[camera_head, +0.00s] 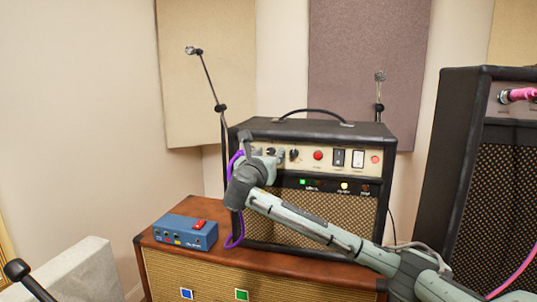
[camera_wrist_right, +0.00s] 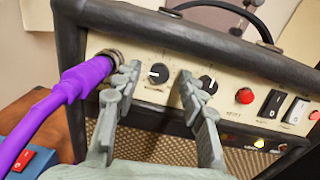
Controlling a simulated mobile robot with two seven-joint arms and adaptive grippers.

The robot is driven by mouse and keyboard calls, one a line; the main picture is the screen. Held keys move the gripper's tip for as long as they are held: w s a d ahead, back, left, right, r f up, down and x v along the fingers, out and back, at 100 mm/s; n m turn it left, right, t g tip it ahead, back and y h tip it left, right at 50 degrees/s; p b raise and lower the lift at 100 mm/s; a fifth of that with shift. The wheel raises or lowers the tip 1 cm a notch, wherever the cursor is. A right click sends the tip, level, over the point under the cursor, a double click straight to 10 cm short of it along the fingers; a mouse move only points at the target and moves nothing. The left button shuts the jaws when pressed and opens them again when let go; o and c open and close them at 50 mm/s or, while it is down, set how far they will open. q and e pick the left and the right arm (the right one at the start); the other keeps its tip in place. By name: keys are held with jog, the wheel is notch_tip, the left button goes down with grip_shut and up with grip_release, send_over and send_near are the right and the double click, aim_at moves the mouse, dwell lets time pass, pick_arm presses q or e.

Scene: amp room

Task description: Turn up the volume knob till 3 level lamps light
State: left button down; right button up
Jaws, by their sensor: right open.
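The amp (camera_head: 345,130) stands on a brown cabinet, its cream control panel facing me. My right gripper (camera_head: 262,152) is at the left part of that panel. In the right wrist view its two open fingers (camera_wrist_right: 158,77) stand on either side of a black knob with a white pointer (camera_wrist_right: 158,73); its label is too blurred to read surely, and contact is unclear. A second black knob (camera_wrist_right: 207,84) is just right of the right finger. A green lamp (camera_head: 303,182) and a yellowish lamp (camera_head: 344,186) are lit below the panel. My left gripper is out of view.
A purple cable (camera_wrist_right: 75,80) plugs into the panel left of the fingers. A red button (camera_head: 318,155) and switches (camera_head: 338,157) are to the right. A blue box with a red switch (camera_head: 185,232) sits on the cabinet (camera_head: 155,240). A mic stand (camera_head: 208,78) rises behind.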

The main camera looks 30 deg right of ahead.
jog(key=shift+c, duration=0.3)
grip_shut()
jog(key=m, duration=0.4)
jog(key=shift+w+a+g+h, duration=0.1)
jog(key=shift+w+g+h, duration=0.05)
jog(key=shift+g+h, duration=0.25)
jog(key=shift+m+g+h, duration=0.3)
jog(key=shift+m+g, duration=0.3)
jog(key=shift+m, duration=2.1)
jog(key=shift+o, duration=0.3)
grip_release()
